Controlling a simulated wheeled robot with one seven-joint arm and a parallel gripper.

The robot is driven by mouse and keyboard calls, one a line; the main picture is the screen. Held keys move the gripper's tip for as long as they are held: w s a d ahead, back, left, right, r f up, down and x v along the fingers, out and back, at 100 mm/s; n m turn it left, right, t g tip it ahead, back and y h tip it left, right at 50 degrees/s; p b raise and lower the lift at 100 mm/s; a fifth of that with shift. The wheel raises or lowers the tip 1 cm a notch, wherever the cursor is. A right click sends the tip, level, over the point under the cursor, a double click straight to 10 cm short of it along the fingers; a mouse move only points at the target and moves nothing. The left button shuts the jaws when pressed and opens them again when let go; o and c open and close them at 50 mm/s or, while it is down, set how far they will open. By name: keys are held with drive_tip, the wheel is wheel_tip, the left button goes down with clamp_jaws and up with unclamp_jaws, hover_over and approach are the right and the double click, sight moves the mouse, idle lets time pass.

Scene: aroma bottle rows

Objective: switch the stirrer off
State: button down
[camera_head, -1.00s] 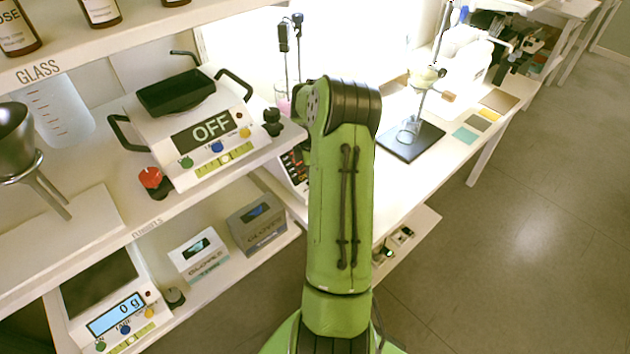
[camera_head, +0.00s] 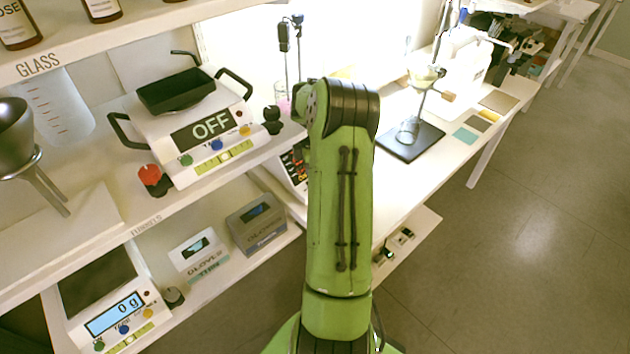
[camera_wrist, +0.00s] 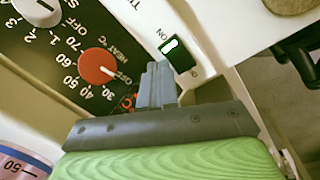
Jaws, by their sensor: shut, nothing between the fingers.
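The stirrer's control panel fills the upper left of the wrist view. It has a red HEAT knob (camera_wrist: 97,66), a grey-white knob (camera_wrist: 38,10) marked with small numbers, and a green rocker switch (camera_wrist: 178,54) with ON lettering beside it. My gripper (camera_wrist: 158,70) is shut and empty, its fingertips close beside the switch's lower left in the picture. I cannot tell whether they touch it. In the head view, the stirrer (camera_head: 294,168) shows only partly beside my green arm, which hides the gripper.
A beaker with pink liquid (camera_wrist: 22,165) is at the wrist view's lower left. In the head view, a balance reading OFF (camera_head: 210,130) stands on the shelf at left. A stand with a flask (camera_head: 409,130) is on the bench to the right, and the floor at right is clear.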

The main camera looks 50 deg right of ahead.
drive_tip(key=shift+s+a+f+g+y+p, duration=0.25)
drive_tip(key=shift+s+a+p, duration=0.25)
drive_tip(key=shift+p, duration=0.25)
drive_tip(key=shift+s+a+f+g+y+p, duration=0.2)
drive_tip(key=shift+s+a+p, duration=0.25)
drive_tip(key=shift+p, duration=0.3)
wheel_tip(320, 180, up, 4)
drive_tip(key=p, duration=0.2)
drive_tip(key=shift+f+p, duration=0.2)
drive_tip(key=shift+p, duration=0.2)
drive_tip(key=shift+w+d+r, duration=0.1)
drive_tip(key=shift+r, duration=0.2)
drive_tip(key=shift+w, duration=0.1)
